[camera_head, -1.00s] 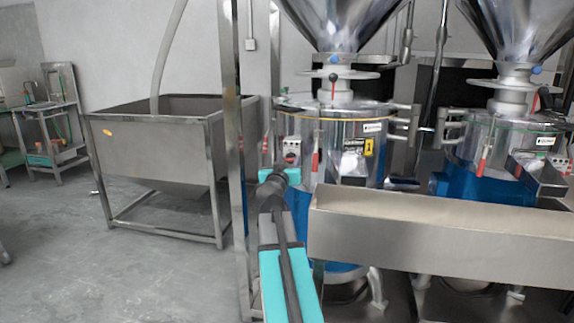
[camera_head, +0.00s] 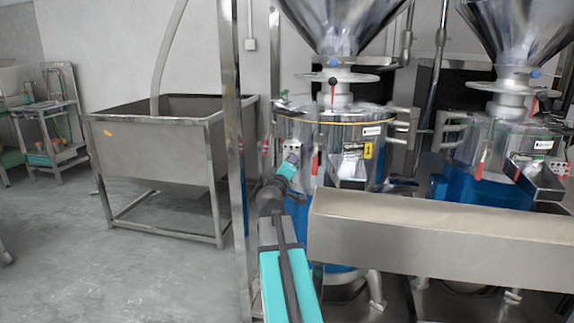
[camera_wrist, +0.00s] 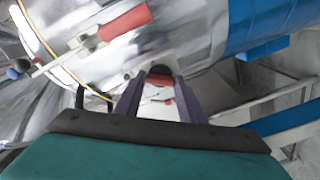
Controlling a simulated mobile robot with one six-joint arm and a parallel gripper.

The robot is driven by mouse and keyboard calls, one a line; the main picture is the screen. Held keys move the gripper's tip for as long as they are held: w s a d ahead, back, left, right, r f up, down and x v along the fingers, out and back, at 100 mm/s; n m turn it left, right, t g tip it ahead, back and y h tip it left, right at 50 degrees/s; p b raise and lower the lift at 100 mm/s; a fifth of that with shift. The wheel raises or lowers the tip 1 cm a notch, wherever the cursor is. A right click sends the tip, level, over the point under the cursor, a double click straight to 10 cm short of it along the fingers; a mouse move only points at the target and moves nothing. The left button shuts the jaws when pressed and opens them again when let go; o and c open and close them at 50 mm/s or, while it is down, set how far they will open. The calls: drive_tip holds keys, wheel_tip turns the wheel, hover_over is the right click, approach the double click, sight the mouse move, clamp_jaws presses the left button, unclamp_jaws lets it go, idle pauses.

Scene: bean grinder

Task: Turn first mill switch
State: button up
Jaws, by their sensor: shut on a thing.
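The first mill (camera_head: 345,135) is the nearer steel drum with a blue lower part, under a cone hopper. Its switch (camera_wrist: 160,72), a small dark and red knob on a pale box, shows between my fingertips in the wrist view. My gripper (camera_wrist: 160,84) is shut on this switch, with one finger on each side. In the head view my gripper (camera_head: 293,158) is at the left front of the mill and hides most of the switch. The exact contact and the knob's angle are hard to tell.
A red handle (camera_wrist: 125,22) sticks out from the drum close to my gripper. A long steel trough (camera_head: 440,232) crosses in front of the mills. A steel post (camera_head: 234,150) and a large bin (camera_head: 155,150) stand to the left. A second mill (camera_head: 500,150) is at right.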

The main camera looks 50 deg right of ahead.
drive_tip(key=n+p, duration=0.1)
drive_tip(key=n, duration=0.1)
drive_tip(key=n+p, duration=0.1)
drive_tip(key=n, duration=0.3)
drive_tip(key=shift+s+d+r+p, duration=0.1)
drive_tip(key=shift+s+d+p, duration=0.15)
drive_tip(key=shift+p, duration=0.15)
drive_tip(key=shift+n, duration=0.3)
drive_tip(key=o, duration=1)
drive_tip(key=shift+o, duration=0.2)
drive_tip(key=shift+w+a, duration=0.1)
drive_tip(key=shift+w, duration=0.05)
drive_tip(key=shift+a, duration=0.15)
